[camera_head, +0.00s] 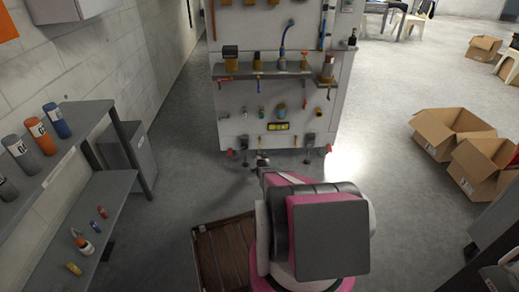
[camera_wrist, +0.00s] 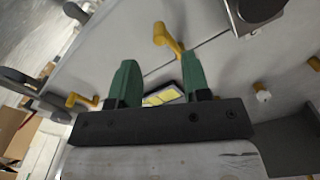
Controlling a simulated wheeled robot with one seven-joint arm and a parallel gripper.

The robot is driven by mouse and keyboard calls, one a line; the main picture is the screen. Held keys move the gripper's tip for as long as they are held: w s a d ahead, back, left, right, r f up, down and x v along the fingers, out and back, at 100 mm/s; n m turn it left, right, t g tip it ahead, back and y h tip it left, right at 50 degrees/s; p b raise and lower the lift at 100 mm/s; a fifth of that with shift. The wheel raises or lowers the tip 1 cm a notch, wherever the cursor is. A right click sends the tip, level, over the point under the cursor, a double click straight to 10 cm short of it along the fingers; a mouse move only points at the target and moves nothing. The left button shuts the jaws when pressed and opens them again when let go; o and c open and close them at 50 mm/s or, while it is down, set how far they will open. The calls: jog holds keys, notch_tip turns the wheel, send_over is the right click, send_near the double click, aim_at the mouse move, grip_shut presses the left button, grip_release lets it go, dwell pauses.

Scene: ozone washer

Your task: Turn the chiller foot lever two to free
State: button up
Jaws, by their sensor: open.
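The white cabinet (camera_head: 270,105), seemingly the chiller, stands ahead in the head view. Small dark fittings, possibly feet or levers, sit low on its front at left (camera_head: 244,143) and right (camera_head: 308,139). I cannot tell which is foot lever two. My gripper (camera_wrist: 160,75) is open and empty, its two green fingers apart and facing the pale panel (camera_wrist: 225,75). A yellow label (camera_wrist: 160,97) shows between the fingers. A yellow handle (camera_wrist: 167,38) is above them and another (camera_wrist: 80,100) is to the left. In the head view my arm hides much of its end, low before the cabinet.
A shelf (camera_head: 75,145) with several bottles stands along the left wall. Open cardboard boxes (camera_head: 447,133) lie at the right. A brown slatted platform (camera_head: 222,255) is beside my arm.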

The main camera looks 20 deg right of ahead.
aim_at(260, 146)
jog(key=x, duration=0.7)
jog(key=shift+w+d, duration=0.15)
jog(key=shift+w, duration=0.1)
